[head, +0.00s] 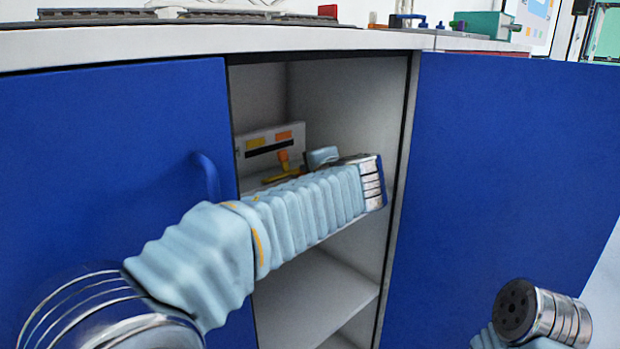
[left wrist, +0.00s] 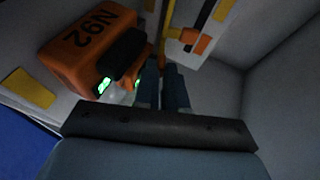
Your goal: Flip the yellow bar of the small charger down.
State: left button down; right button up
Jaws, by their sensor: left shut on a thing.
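The small charger's white panel (head: 262,150) stands on a shelf inside the open cabinet, with yellow and orange patches and a black slot. The yellow bar (head: 282,177) shows in front of it, partly hidden by my left arm. In the left wrist view the yellow bar (left wrist: 174,20) runs up from just beyond my left gripper (left wrist: 167,68). Its two dark blue fingers are close together and appear to grip the bar's lower end; the contact is dark. My right gripper is out of view.
Blue cabinet doors flank the opening, the left one (head: 100,140) with a handle (head: 207,175) close to my arm, the right one (head: 510,160) beyond the cabinet side. A lower shelf (head: 320,295) is empty. The counter (head: 230,38) above carries several items.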

pick_arm(q)
jog(key=c, duration=1.2)
grip_release()
jog(key=v, duration=1.4)
